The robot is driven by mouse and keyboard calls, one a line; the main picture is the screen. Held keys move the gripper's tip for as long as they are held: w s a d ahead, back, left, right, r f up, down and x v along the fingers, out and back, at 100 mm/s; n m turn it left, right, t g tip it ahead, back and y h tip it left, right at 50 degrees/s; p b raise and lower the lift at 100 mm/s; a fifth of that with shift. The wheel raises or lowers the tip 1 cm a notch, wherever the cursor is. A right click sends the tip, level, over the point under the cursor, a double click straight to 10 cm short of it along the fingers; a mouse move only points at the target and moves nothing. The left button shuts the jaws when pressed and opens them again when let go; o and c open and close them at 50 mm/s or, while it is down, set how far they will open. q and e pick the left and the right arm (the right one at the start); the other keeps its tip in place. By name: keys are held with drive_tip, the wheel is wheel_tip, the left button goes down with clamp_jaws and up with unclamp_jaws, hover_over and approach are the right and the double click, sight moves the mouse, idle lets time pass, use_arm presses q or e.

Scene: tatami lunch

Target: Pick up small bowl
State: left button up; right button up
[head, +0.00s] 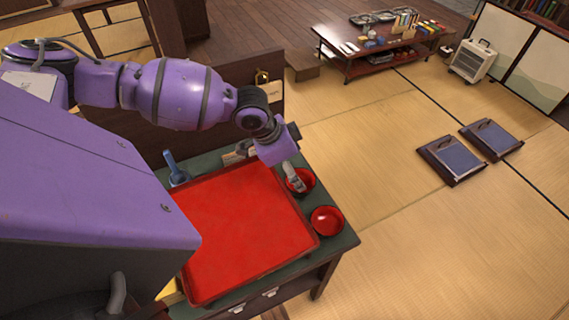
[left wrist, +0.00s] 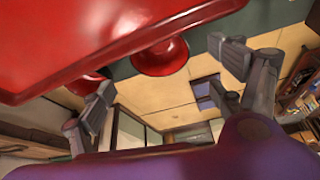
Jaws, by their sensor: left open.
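Two red bowls with dark rims stand on the green table top, right of the red tray (head: 240,230). The nearer bowl (head: 326,221) is in full view. The farther bowl (head: 305,184) is partly hidden by a finger of my left gripper (head: 266,170). That gripper is open and empty, over the tray's far right corner; I cannot tell whether the finger touches the bowl. In the left wrist view the open fingers (left wrist: 162,70) spread wide, with one red bowl (left wrist: 160,58) between them and another (left wrist: 84,86) partly behind the left finger. My right gripper is out of view.
A blue bottle-like object (head: 175,168) stands left of the tray's far edge. A dark cabinet with a padlock (head: 262,77) is behind the table. Open tatami floor lies right, with two dark floor cushions (head: 451,157) and a low table (head: 372,58) farther off.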

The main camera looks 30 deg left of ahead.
use_arm(q)
drive_tip(key=shift+a, duration=0.2)
drive_tip(key=shift+f, duration=0.2)
drive_tip(key=x, duration=0.7)
drive_tip(key=shift+s+d+f, duration=0.1)
drive_tip(key=shift+f, duration=0.15)
drive_tip(key=c, duration=1.2)
